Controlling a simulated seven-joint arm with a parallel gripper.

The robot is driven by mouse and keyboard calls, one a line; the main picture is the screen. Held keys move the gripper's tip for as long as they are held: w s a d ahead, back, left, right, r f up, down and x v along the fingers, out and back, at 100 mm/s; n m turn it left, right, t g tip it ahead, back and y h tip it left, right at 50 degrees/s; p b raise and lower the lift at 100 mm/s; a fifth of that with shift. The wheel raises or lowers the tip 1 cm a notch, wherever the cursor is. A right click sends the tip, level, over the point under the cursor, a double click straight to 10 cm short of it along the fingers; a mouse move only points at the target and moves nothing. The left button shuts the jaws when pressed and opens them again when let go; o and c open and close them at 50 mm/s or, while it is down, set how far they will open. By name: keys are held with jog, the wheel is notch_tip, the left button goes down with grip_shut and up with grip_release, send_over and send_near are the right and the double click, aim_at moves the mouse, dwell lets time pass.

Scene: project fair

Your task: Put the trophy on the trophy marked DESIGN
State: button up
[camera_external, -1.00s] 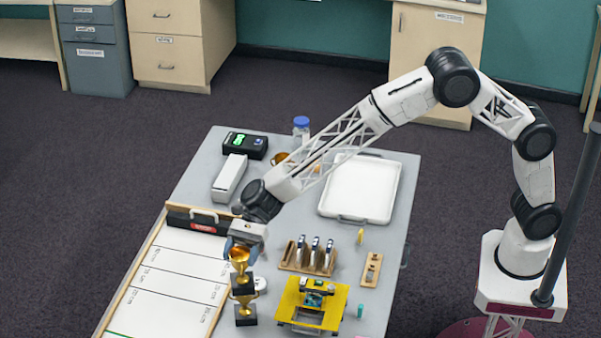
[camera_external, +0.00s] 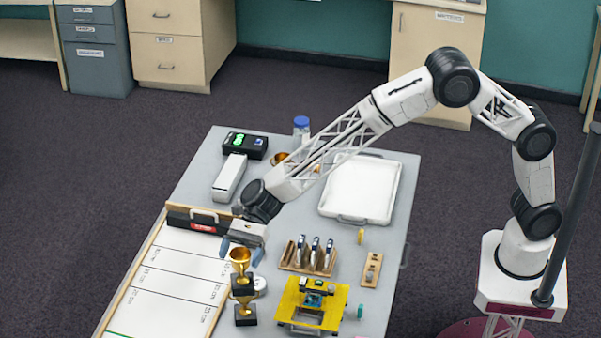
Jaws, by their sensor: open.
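A gold trophy cup on a black base (camera_external: 241,264) stands upright on top of a second gold trophy with a black base (camera_external: 246,317), near the table's front. No marking is readable on the lower trophy. Another gold cup (camera_external: 279,158) shows at the back, partly hidden behind my arm.
A yellow stand (camera_external: 334,302) is right of the trophies, with a wooden tool rack (camera_external: 291,263) behind it. A marked white board (camera_external: 170,283) lies to the left. A round white object is right behind the trophies.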

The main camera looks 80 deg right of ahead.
jog(key=v, duration=1.2)
dwell(0.3)
jog(key=shift+s+r, duration=0.1)
dwell(0.4)
jog(key=s+d+r+n+h, duration=0.3)
jog(key=s+d+r+n, duration=0.2)
jog(key=s+d, duration=0.55)
jog(key=s+d+r+n+h, duration=0.35)
jog(key=s+d+r, duration=0.35)
jog(key=s, duration=0.6)
jog(key=s+d+f+n+h, duration=0.1)
jog(key=s+d+n+h, duration=0.1)
jog(key=s+d, duration=0.5)
jog(key=s+d+f+n+t+h, duration=0.1)
jog(key=s+d+n+h, duration=0.2)
jog(key=s, duration=1)
jog(key=s+d+f+n+h, duration=0.1)
jog(key=s+d+n, duration=0.4)
jog(key=s+d, duration=0.5)
jog(key=shift+d+f+h, duration=0.3)
jog(key=shift+f+h, duration=0.1)
jog(key=shift+h, duration=0.45)
